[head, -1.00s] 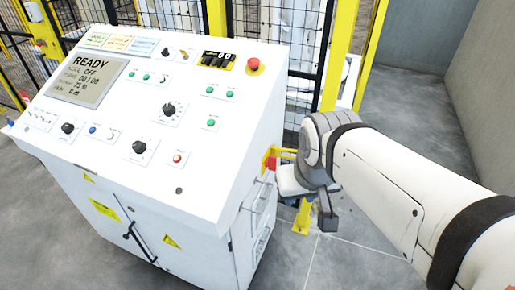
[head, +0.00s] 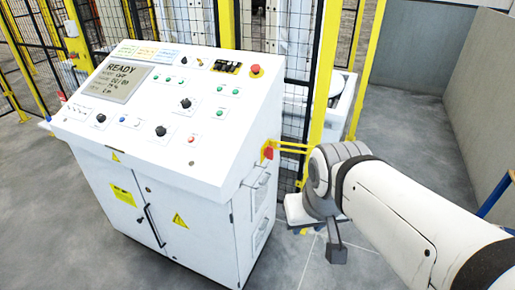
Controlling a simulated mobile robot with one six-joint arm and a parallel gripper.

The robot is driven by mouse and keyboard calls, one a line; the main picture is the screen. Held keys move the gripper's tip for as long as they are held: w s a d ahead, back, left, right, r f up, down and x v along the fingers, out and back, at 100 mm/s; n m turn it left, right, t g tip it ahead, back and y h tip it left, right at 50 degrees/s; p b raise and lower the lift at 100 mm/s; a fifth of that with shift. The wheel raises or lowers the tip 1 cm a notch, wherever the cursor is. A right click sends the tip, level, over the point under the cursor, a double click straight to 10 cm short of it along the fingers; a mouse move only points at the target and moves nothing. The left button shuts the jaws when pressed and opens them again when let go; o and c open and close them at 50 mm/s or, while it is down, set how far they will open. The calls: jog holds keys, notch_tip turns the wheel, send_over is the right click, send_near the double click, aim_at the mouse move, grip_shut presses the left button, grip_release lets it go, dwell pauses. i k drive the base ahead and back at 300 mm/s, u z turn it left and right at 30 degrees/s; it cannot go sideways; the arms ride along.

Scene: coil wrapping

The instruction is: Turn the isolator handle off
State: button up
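The isolator handle (head: 267,152) is a small red part on a yellow backing, on the right side of the white control cabinet (head: 190,215), near its upper back edge. It is too small to tell which way it points. My arm comes in from the right. Its grey wrist and the dark block of my gripper (head: 337,252) hang to the right of the cabinet, lower than the handle and apart from it in the picture. The fingers cannot be made out, so their opening is unclear. I see nothing held.
The cabinet's sloped panel has a screen (head: 118,82) reading READY, knobs, buttons and a red emergency stop (head: 256,71). Side handles (head: 262,205) stick out below the isolator. A yellow fence post (head: 325,85) and mesh stand behind. Open floor (head: 400,110) lies at the back right.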

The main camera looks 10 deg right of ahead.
aim_at(268, 151)
jog(key=z, duration=0.15)
jog(key=i, duration=0.9)
jog(key=u, duration=0.85)
jog(key=k, duration=1)
jog(key=z, duration=0.45)
jog(key=i, duration=1)
jog(key=z, duration=0.1)
